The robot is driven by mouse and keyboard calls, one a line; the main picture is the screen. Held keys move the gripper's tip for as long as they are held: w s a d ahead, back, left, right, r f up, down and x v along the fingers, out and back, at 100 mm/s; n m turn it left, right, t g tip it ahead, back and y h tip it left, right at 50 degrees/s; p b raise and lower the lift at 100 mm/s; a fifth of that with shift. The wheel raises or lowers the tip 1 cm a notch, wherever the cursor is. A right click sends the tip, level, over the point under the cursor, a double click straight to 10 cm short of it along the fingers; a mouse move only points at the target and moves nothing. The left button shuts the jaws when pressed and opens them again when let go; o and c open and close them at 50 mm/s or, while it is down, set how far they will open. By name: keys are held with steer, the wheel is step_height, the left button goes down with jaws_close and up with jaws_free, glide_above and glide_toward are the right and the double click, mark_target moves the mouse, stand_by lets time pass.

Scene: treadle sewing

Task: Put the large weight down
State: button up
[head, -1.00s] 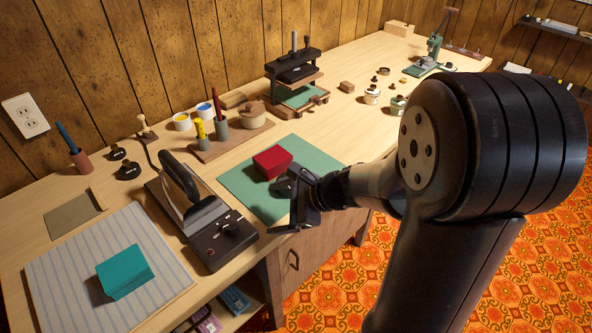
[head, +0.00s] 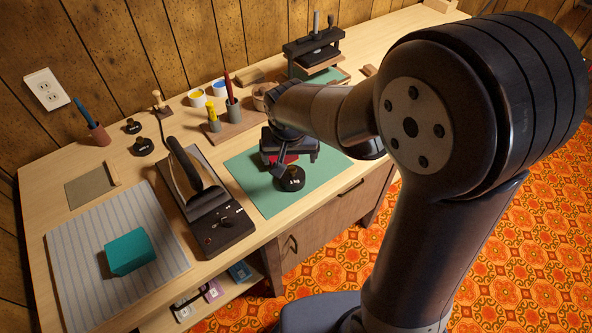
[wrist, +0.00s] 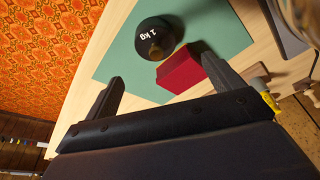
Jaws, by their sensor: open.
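The large weight (head: 291,179) is a round black disc marked 1 kg, standing on the green mat (head: 257,197) near its front edge. In the wrist view the weight (wrist: 150,33) shows a brass-coloured knob and stands beside a red block (wrist: 181,71), with little or no gap between them. My gripper (head: 290,158) is over the mat, just behind and above the weight in the head view. It partly hides the red block (head: 284,159) there. In the wrist view the two fingers of my gripper (wrist: 162,72) are spread, with nothing held, and the weight lies beyond their tips.
A teal block (head: 130,252) lies on a striped pad further left. Two small black weights (head: 143,147) are near the wall. A press (head: 315,52) and pen holders stand behind.

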mark_target(292, 168)
steer(key=x, duration=0.5)
steer(key=shift+f, duration=0.2)
steer(key=shift+d+x, duration=0.15)
steer(key=shift+x, duration=1.15)
steer(key=shift+d+x, duration=0.15)
steer(key=shift+x, duration=1.1)
steer(key=c, duration=1.8)
steer(key=shift+w+r, duration=0.1)
jaws_close()
